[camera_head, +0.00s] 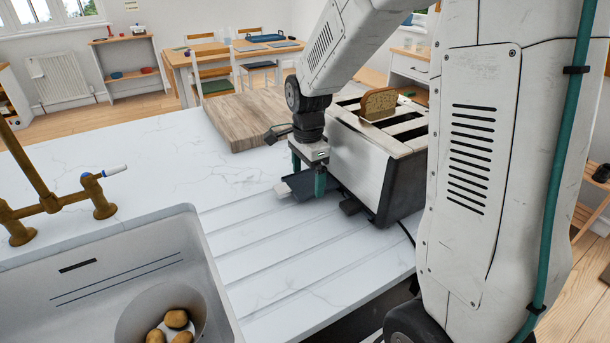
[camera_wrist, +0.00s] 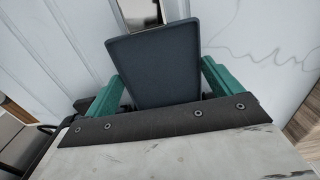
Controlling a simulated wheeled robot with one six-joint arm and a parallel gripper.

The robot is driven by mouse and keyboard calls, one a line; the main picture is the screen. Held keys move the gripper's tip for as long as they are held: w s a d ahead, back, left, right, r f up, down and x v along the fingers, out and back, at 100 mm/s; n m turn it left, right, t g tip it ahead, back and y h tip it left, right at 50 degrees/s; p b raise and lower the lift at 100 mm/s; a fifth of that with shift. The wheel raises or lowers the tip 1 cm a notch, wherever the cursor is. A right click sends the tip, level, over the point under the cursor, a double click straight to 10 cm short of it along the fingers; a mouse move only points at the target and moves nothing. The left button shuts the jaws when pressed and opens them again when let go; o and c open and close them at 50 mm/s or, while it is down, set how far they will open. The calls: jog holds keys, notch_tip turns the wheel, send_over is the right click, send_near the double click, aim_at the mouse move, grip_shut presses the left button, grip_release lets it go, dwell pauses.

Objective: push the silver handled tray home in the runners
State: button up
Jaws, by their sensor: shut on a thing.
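The tray (camera_head: 299,183) is a thin dark plate with a silver end, standing out low from the left end of the toaster (camera_head: 368,165). My gripper (camera_head: 308,187) points down beside that end, its teal fingers at the tray. In the wrist view the dark plate (camera_wrist: 155,65) lies between my two fingers (camera_wrist: 162,88), with a silver piece (camera_wrist: 141,12) beyond it. My gripper is shut on the tray. The runners are hidden, and how far in the tray sits cannot be told.
A bread slice (camera_head: 379,103) stands in the toaster top. A wooden board (camera_head: 250,118) lies behind my gripper. The sink (camera_head: 120,270) with potatoes and a brass tap (camera_head: 48,200) are at the left. The grooved worktop (camera_head: 280,260) in front is clear.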

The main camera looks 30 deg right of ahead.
aim_at(311, 182)
jog(key=shift+d, duration=0.55)
jog(key=o, duration=0.7)
jog(key=shift+o, duration=0.2)
notch_tip(311, 182, up, 8)
jog(key=shift+f, duration=0.1)
dwell(0.4)
